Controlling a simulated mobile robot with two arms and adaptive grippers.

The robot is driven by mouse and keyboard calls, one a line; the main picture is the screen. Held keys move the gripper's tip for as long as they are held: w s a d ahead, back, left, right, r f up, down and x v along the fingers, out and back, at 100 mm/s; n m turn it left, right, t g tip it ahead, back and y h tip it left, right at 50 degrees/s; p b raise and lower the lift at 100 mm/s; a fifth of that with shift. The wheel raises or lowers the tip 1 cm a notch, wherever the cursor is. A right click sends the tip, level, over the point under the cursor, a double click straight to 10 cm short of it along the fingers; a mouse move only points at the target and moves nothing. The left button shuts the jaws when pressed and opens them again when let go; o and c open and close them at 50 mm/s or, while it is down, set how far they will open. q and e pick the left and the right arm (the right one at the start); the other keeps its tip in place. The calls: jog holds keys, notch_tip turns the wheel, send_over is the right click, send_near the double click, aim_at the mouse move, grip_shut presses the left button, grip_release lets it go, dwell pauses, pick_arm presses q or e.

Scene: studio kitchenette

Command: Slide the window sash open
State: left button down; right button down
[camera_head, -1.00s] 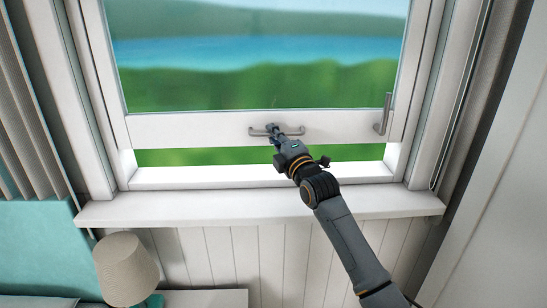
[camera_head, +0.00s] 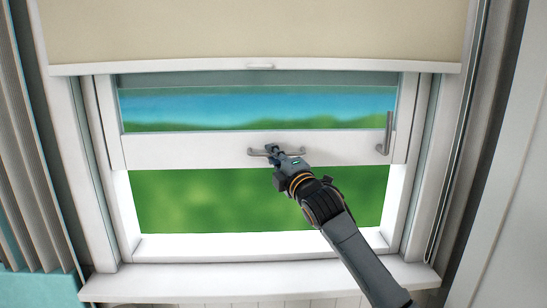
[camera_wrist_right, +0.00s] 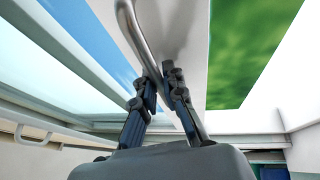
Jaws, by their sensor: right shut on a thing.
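The white window sash (camera_head: 200,151) stands raised, with a wide open gap showing green below its bottom rail. A grey bar handle (camera_head: 298,152) runs along the middle of that rail. My right gripper (camera_head: 272,151) is shut on this handle. In the right wrist view the handle (camera_wrist_right: 143,40) passes between the two dark fingers of the right gripper (camera_wrist_right: 160,88). A second, upright handle (camera_head: 387,133) sits at the rail's right end. My left gripper is not in view.
A beige roller blind (camera_head: 250,30) covers the top of the window, above the sash rail. The white sill (camera_head: 260,283) juts out below. A pleated curtain (camera_head: 30,150) hangs at the left, and a white panel (camera_head: 510,180) stands at the right.

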jog(key=shift+r, duration=0.1)
jog(key=c, duration=1.4)
grip_release()
jog(key=shift+s, duration=0.1)
jog(key=v, duration=1.2)
